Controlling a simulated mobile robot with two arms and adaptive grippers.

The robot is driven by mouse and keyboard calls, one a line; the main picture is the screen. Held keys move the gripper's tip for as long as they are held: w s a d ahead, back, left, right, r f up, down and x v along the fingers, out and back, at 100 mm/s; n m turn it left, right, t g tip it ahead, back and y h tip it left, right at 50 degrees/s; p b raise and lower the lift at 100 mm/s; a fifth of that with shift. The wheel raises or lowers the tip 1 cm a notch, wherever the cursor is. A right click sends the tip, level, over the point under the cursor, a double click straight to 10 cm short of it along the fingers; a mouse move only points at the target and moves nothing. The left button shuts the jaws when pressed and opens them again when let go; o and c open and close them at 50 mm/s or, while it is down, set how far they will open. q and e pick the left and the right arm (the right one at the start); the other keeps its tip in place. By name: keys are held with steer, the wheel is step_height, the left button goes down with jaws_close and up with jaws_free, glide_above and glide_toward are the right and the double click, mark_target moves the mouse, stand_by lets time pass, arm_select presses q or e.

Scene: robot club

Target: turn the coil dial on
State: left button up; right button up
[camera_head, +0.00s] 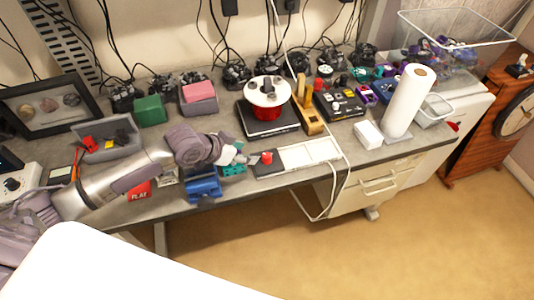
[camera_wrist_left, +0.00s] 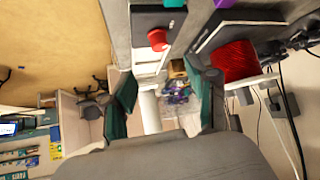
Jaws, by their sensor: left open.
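A red dial (camera_head: 267,157) stands on a small dark box (camera_head: 263,170) near the front edge of the bench, at the left end of a white panel (camera_head: 310,153). The red dial also shows near the top of the left wrist view (camera_wrist_left: 158,39). My left gripper (camera_head: 238,157) is just left of the dial in the head view, with nothing visible between its fingers. In the left wrist view its two green fingers (camera_wrist_left: 165,95) are spread wide, and the dial appears beyond them, apart. Which way the dial is turned is too small to tell. My right gripper is not in view.
A blue vise (camera_head: 203,188) sits below my left wrist. A red spool (camera_head: 270,92) on a black base stands behind the dial. A wooden stand (camera_head: 308,115) and a paper towel roll (camera_head: 408,100) stand to the right. A white cable hangs past the panel.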

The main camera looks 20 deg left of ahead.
mark_target(267, 155)
arm_select(q)
steer(key=p+x, duration=0.2)
steer(key=x, duration=0.9)
steer(key=shift+w+d+f, duration=0.15)
steer(key=shift+w+f, duration=0.05)
steer(key=shift+w, duration=0.1)
steer(key=shift+c, duration=0.2)
